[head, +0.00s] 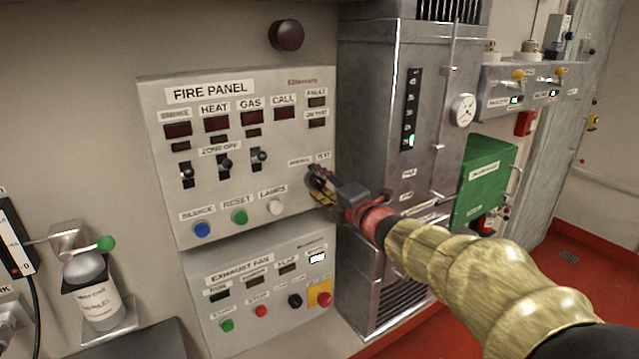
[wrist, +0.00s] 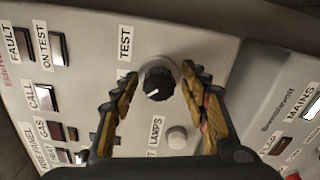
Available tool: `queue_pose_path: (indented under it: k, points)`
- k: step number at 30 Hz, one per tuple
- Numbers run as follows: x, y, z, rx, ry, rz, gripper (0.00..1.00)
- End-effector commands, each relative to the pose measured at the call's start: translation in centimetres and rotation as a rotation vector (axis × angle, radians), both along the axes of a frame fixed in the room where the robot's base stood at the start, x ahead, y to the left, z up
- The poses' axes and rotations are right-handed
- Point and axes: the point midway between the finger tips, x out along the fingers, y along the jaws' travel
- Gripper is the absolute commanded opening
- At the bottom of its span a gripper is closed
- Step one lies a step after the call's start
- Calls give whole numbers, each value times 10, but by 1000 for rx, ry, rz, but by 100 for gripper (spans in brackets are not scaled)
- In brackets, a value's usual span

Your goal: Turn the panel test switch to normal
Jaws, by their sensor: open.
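The panel test switch is a round black knob (wrist: 157,82) with a pale collar, in the middle of the wrist view. A short white mark on its face lies toward the lower left there. The TEST label (wrist: 125,43) is left of and above it; the other position's label is hidden behind a finger. My gripper (wrist: 161,75) is open, with one finger on each side of the knob; I cannot tell whether they touch it. In the head view my gripper (head: 322,186) is at the right side of the fire panel (head: 160,130) and covers most of the knob.
Toggle switches (head: 225,163) and the pale LAMPS button (head: 276,206) sit left of my gripper. The exhaust fan panel (head: 215,345) is below. A grey metal cabinet (head: 375,100) stands close on the right and juts forward. A green box (head: 490,175) is farther right.

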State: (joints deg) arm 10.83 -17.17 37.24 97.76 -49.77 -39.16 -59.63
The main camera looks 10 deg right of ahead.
Motion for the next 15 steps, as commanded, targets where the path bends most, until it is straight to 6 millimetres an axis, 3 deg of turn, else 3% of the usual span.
queue_pose_path:
  k: [7,15]
  points:
    - [-12,-4,1,-1,-1,-1,45]
    - [-62,-21,1,-1,-2,-4,45]
